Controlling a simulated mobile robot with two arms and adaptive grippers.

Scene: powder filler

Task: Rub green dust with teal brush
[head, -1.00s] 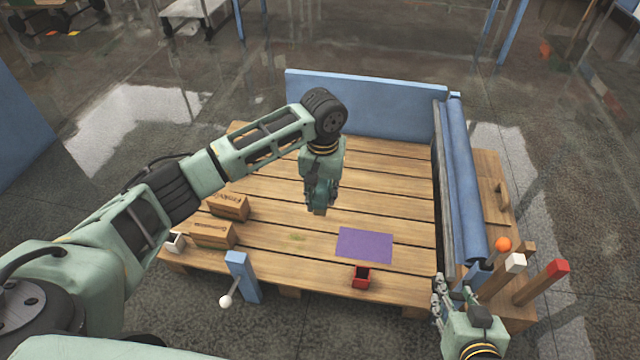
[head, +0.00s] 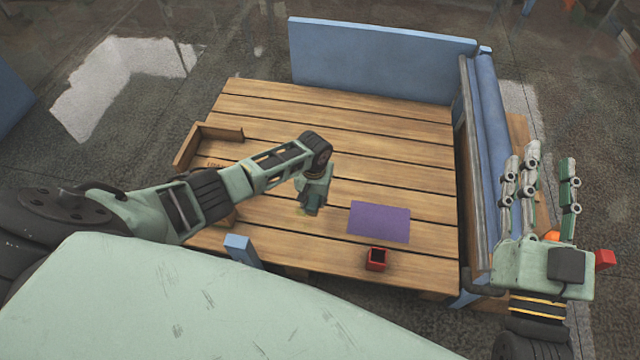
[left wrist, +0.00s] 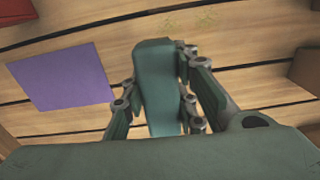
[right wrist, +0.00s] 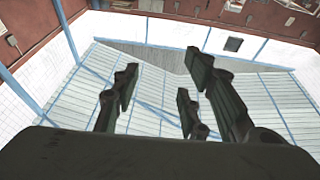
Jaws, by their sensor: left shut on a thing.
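My left gripper (head: 312,207) is shut on the teal brush (left wrist: 157,88), which shows between its fingers in the left wrist view. In the head view the gripper points down, low over the wooden deck, left of the purple mat; the brush is mostly hidden there. Faint green dust (left wrist: 205,19) shows as small marks on the planks beyond the brush in the left wrist view. I cannot tell whether the brush touches the deck. My right gripper (head: 540,188) is raised at the right, its fingers apart, pointing up and empty.
The purple mat (head: 379,222) lies flat on the deck, with a small red box (head: 376,259) in front. A wooden bracket (head: 205,137) is at the left. A blue panel (head: 380,57) and a blue roller (head: 490,150) edge the back and right. The deck's rear is clear.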

